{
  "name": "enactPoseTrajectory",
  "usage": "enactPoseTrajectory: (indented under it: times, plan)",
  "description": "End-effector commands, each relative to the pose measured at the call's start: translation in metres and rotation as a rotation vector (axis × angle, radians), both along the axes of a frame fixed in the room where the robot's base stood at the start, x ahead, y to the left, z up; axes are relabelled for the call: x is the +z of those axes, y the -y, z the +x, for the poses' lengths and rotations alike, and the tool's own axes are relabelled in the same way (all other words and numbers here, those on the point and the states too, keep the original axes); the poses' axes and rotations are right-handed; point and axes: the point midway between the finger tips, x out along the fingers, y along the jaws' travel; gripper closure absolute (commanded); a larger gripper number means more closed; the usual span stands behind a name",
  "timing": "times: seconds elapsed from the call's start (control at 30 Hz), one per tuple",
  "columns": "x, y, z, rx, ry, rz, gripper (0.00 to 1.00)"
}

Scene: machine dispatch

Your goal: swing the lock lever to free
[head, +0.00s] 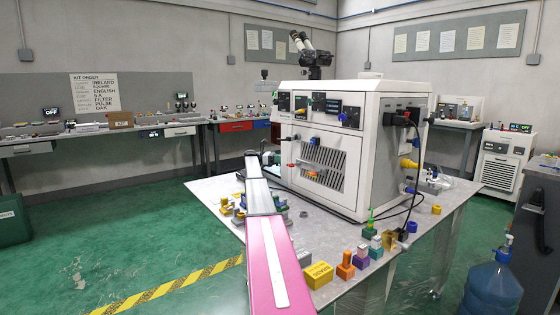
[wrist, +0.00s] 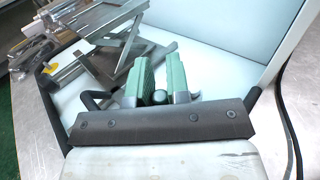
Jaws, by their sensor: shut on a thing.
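My gripper (wrist: 159,76) shows in the wrist view with two green fingers side by side. Between them is a small dark rounded piece (wrist: 160,97), which looks like the end of the lock lever; the rest of the lever is mostly hidden. The fingers are shut on it. A pale machine panel lies behind them. In the head view my arm reaches to the left side of the white machine (head: 325,135), and my gripper is too small and covered there to make out. The lever's angle cannot be told.
A grey metal fixture (wrist: 100,20) stands beyond the fingers at the upper left of the wrist view. On the metal table (head: 340,235) are small coloured blocks, including a yellow box (head: 318,276) and an orange piece (head: 345,267). A black cable hangs at the machine's right.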

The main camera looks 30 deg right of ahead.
Motion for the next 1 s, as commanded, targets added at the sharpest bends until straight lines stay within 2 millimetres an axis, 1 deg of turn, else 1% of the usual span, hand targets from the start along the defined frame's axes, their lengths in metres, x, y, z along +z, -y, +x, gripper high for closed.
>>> enactPoseTrajectory:
  times: [0.27, 0.3, 0.37, 0.4, 0.77, 0.87, 1.0]
  plan:
    - [0.000, 0.001, -0.001, -0.001, 0.000, 0.000, 1.00]
    - [0.000, 0.001, -0.001, 0.000, 0.000, 0.000, 0.80]
    - [0.000, 0.001, -0.001, 0.000, 0.000, 0.000, 0.61]
    - [0.000, 0.001, -0.001, 0.000, 0.000, 0.000, 0.58]
    - [0.000, -0.002, 0.002, 0.001, 0.000, 0.000, 0.58]
    - [0.000, -0.007, 0.007, 0.001, 0.000, 0.000, 0.58]
    - [0.000, -0.019, 0.019, 0.002, 0.000, 0.000, 0.58]
